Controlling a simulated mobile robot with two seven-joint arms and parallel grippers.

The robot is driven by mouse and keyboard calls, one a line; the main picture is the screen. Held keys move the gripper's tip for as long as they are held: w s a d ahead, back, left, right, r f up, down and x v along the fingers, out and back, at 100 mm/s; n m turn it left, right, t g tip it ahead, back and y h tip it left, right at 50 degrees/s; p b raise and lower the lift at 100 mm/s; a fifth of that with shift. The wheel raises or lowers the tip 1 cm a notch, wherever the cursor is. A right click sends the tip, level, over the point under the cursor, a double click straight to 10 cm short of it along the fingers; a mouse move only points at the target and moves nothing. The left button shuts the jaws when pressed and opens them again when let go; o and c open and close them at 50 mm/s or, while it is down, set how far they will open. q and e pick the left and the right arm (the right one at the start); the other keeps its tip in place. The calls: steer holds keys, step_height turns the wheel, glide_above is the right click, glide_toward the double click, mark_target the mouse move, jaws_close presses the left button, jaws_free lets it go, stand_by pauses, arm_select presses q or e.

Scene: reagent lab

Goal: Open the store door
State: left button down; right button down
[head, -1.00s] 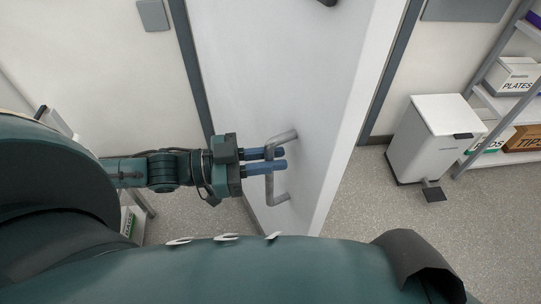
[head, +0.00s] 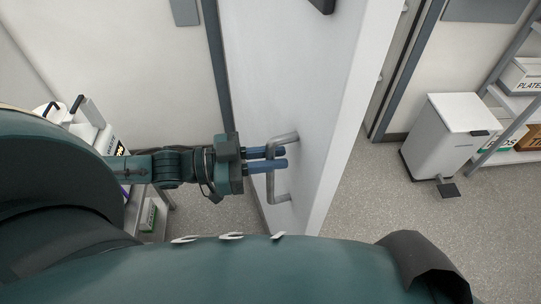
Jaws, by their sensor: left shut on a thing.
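The store door (head: 285,90) is a white panel standing ajar in the middle of the head view, with its edge facing me on the right. A grey bar handle (head: 281,184) is fixed to its left face. My left gripper (head: 277,158) comes in from the left, its two blue fingers shut on the handle, one above the other. The fingers hide part of the handle's upright bar. My right gripper is not in view.
A dark grey door frame (head: 402,75) stands right of the door. A white pedal bin (head: 443,133) and a shelf (head: 505,100) with boxes stand at the right. A cart with items (head: 103,138) stands at the left. Speckled floor (head: 370,200) is clear right of the door.

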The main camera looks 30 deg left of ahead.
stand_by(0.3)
arm_select(q)
steer(key=c, duration=1.4)
jaws_free()
steer(key=shift+c, duration=0.2)
steer(key=shift+s+a, duration=0.1)
steer(key=p+v, duration=0.3)
steer(key=v, duration=1)
